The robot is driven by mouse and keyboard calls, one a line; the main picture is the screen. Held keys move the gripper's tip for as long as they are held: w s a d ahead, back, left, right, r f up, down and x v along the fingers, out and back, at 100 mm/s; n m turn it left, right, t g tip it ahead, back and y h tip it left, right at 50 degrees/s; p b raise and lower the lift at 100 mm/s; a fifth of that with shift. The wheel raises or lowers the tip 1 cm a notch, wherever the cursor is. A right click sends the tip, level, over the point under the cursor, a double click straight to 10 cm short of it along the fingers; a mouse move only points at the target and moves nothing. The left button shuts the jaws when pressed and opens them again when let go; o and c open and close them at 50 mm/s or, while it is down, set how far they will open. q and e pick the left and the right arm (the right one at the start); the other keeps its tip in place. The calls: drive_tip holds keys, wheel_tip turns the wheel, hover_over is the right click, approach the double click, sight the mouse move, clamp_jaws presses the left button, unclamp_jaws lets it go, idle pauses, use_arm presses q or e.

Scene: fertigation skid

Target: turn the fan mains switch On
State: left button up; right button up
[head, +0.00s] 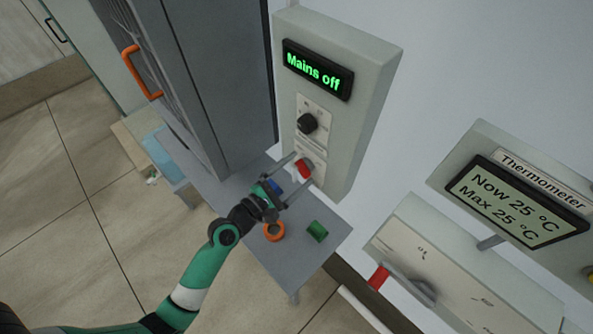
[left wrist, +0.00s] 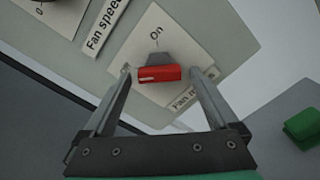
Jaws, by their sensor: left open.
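The fan mains switch is a red handle (head: 305,168) low on the front of a pale control box (head: 362,90). The box display (head: 318,70) reads "Mains off". In the left wrist view the red handle (left wrist: 160,75) lies crosswise, with a white mark at its left end and the "On" label (left wrist: 156,32) above it. My left gripper (head: 302,169) is open, with one finger on each side of the handle. In the left wrist view gaps show between the handle and both fingertips (left wrist: 169,73). My right gripper is not in view.
A black fan speed knob (head: 307,123) sits above the switch. Below, a grey table (head: 297,262) holds an orange ring (head: 273,231), a green piece (head: 317,231) and a blue piece (head: 275,186). A thermometer (head: 515,200) and a red-ended lever (head: 379,277) are at right.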

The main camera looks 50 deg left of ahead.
use_arm(q)
drive_tip(key=c, duration=1.4)
drive_tip(key=shift+o, duration=0.2)
drive_tip(key=shift+m, duration=0.4)
drive_tip(key=m+b, duration=0.1)
drive_tip(key=m, duration=0.4)
drive_tip(key=m+b, duration=0.2)
drive_tip(key=m, duration=0.4)
drive_tip(key=m+b, duration=0.1)
drive_tip(key=m, duration=0.4)
drive_tip(key=shift+r+m, duration=0.4)
drive_tip(key=shift+m, duration=0.3)
drive_tip(key=o, duration=1.4)
drive_tip(key=shift+c, duration=0.2)
